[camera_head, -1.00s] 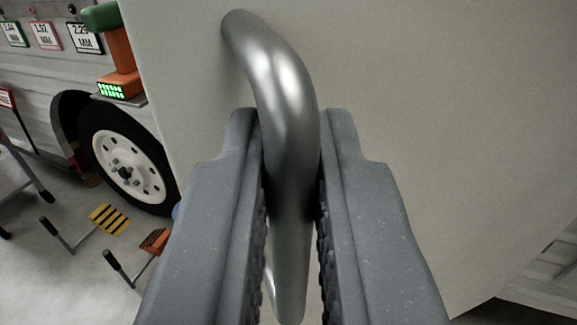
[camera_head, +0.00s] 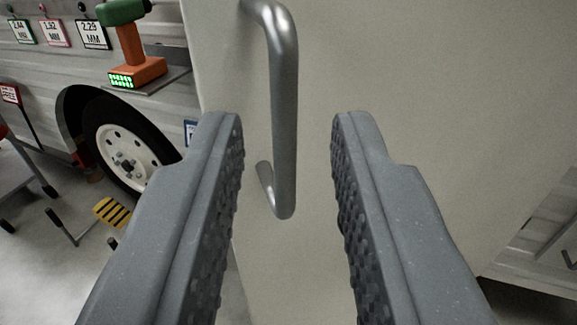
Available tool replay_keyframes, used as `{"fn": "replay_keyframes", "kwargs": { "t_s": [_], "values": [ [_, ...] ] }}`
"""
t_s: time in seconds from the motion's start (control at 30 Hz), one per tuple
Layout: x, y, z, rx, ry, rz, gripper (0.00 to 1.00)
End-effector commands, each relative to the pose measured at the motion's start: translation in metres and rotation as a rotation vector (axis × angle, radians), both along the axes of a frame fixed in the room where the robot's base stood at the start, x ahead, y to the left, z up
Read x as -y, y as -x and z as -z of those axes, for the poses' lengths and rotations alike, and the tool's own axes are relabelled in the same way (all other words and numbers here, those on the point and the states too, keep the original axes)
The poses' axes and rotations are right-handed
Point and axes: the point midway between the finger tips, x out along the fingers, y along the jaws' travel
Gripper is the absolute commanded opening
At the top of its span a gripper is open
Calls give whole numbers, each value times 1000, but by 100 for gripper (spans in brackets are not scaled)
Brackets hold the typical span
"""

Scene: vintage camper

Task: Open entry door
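The entry door (camera_head: 420,90) is a pale cream panel that fills the middle and right of the view. It stands out at an angle from the camper side seen at the left. Its handle (camera_head: 285,120) is a bent silver metal bar fixed near the door's left edge. My gripper (camera_head: 287,118) is open and empty, with its two grey ridged fingers apart. The handle shows between the fingertips, nearer the left finger, and appears to lie beyond them, clear of both. The hinge side of the door is out of view.
The camper's side (camera_head: 40,70) with a white-rimmed wheel (camera_head: 125,155) is at the left. An orange and green drill-like tool (camera_head: 132,60) sits on a small ledge above the wheel. A yellow-black striped piece (camera_head: 112,212) and dark-tipped rods are low at left.

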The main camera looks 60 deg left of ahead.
Motion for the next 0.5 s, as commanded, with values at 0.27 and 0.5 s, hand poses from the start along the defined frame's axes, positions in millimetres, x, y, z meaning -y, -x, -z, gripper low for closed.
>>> {"fn": "replay_keyframes", "kwargs": {
  "t_s": [0.27, 0.5],
  "values": [
    [45, 24, 0, 1, 2, 1, 24],
    [65, 34, 0, 3, 1, 1, 24]
  ]
}}
